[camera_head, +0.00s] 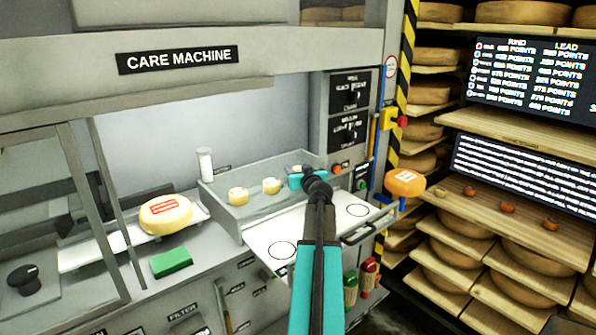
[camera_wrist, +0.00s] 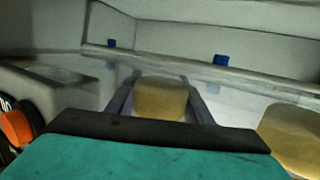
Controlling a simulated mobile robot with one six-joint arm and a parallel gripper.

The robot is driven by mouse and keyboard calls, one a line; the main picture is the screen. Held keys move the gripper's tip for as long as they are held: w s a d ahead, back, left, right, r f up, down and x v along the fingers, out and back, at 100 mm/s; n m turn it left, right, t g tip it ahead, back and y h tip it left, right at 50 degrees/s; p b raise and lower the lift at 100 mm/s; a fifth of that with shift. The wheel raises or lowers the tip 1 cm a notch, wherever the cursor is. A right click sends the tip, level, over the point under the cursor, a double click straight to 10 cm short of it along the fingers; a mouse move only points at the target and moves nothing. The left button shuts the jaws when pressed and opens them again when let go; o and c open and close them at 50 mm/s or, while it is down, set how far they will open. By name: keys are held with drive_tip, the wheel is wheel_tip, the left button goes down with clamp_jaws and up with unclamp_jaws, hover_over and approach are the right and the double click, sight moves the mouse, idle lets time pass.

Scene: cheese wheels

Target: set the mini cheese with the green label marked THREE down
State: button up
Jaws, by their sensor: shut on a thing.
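My gripper (camera_head: 303,178) is over the back right of the grey tray (camera_head: 222,188) in the head view. In the wrist view its two dark fingers (camera_wrist: 160,97) stand on either side of a small pale-yellow cheese (camera_wrist: 160,102), shut on it. A bit of this cheese shows just behind the gripper in the head view (camera_head: 297,168). No label or marking on it can be read. I cannot tell whether it touches the tray. Two other mini cheeses (camera_head: 238,196) (camera_head: 271,186) sit in the tray to the left. One cheese shows at the wrist view's right edge (camera_wrist: 291,136).
A white board (camera_head: 310,235) with black circles lies in front of the tray. A white cylinder (camera_head: 205,164) stands at its back left. A larger red-labelled cheese (camera_head: 165,214) and a green block (camera_head: 171,262) lie left. An orange thing (camera_head: 405,183) stands right.

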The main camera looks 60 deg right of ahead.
drive_tip(key=shift+f+b, duration=0.2)
drive_tip(key=shift+b, duration=0.15)
drive_tip(key=o, duration=1.1)
drive_tip(key=shift+r+p, duration=0.2)
drive_tip(key=shift+p, duration=0.6)
drive_tip(key=shift+s+a+f, duration=0.2)
drive_tip(key=shift+s, duration=0.05)
drive_tip(key=shift+s+a+b, duration=0.25)
drive_tip(key=shift+b, duration=0.1)
drive_tip(key=b+v, duration=0.4)
drive_tip(key=v, duration=0.8)
drive_tip(key=shift+s+a, duration=0.2)
drive_tip(key=shift+r, duration=0.15)
